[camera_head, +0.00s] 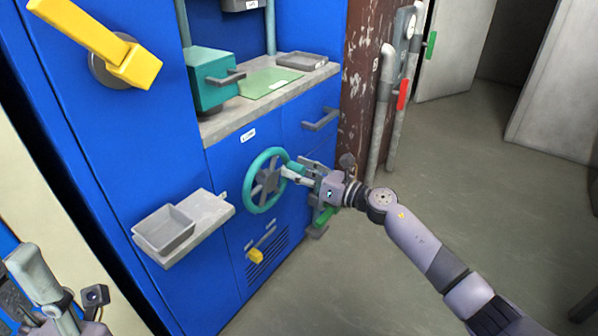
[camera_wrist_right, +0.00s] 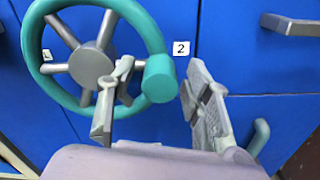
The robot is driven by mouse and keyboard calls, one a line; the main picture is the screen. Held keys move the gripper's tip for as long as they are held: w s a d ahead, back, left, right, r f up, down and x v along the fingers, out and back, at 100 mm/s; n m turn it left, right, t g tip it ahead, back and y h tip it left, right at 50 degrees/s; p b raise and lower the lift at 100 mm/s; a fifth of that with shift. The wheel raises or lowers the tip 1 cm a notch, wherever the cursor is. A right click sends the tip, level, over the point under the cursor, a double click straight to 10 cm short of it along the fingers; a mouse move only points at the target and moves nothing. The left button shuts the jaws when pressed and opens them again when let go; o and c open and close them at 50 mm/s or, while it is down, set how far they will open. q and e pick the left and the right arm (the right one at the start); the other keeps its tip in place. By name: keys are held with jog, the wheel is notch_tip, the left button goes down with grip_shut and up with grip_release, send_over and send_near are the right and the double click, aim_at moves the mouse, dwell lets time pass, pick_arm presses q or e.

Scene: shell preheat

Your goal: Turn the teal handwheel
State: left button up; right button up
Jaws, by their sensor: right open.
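The teal handwheel (camera_head: 268,181) is mounted on the blue cabinet front, with a grey hub and spokes. It fills the upper left of the right wrist view (camera_wrist_right: 92,66), where a teal knob (camera_wrist_right: 158,78) stands out from the right side of its rim. My right gripper (camera_head: 289,172) is open at the wheel's right side. In the wrist view its two fingers lie left and right of the knob, with a gap on the right; whether the left finger touches it I cannot tell. Part of my left gripper (camera_head: 55,295) shows in the lower left corner, its fingers unclear.
A shelf (camera_head: 208,214) with a grey tray (camera_head: 164,230) juts out left of the wheel. A large yellow handle (camera_head: 95,42) is upper left. The floor at right is clear.

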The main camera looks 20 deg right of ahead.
jog(key=shift+c, duration=0.3)
grip_shut()
dwell(0.5)
